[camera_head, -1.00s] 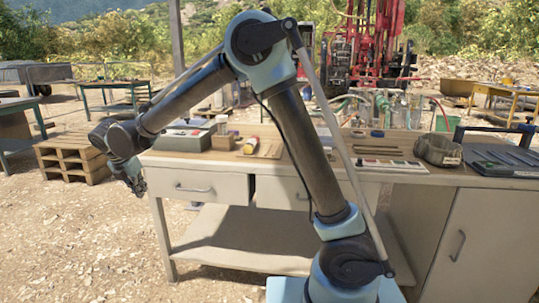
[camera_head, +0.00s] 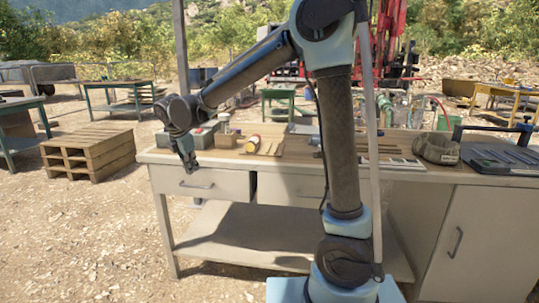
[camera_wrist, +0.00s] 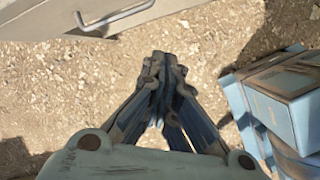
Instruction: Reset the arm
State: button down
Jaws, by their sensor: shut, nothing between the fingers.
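My arm rises in the middle of the head view and bends over to the left. My gripper (camera_head: 190,163) hangs from its end, pointing down, in front of the left drawer of the workbench (camera_head: 300,188). In the wrist view my gripper (camera_wrist: 163,62) is shut with its fingertips together and nothing between them. Below it there is gravel ground. The drawer front with its metal handle (camera_wrist: 115,17) shows at the upper left of the wrist view, apart from the fingers.
A wooden pallet (camera_head: 88,150) and green tables (camera_head: 120,95) stand to the left. The gravel in front of the bench at left is clear.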

jog(key=s+d+r+m+g, duration=0.2)
jog(key=d+m, duration=1)
jog(key=d, duration=1.9)
jog(key=s+d+f+m, duration=0.6)
jog(key=s+d+m, duration=0.2)
jog(key=s, duration=0.1)
jog(key=s+d+f+m+y, duration=0.1)
jog(key=s+d+f+m, duration=0.4)
jog(key=s+d+m, duration=0.2)
jog(key=shift+s+d+f+m+t, duration=0.4)
jog(key=shift+s+d, duration=0.6)
jog(key=shift+d, duration=0.15)
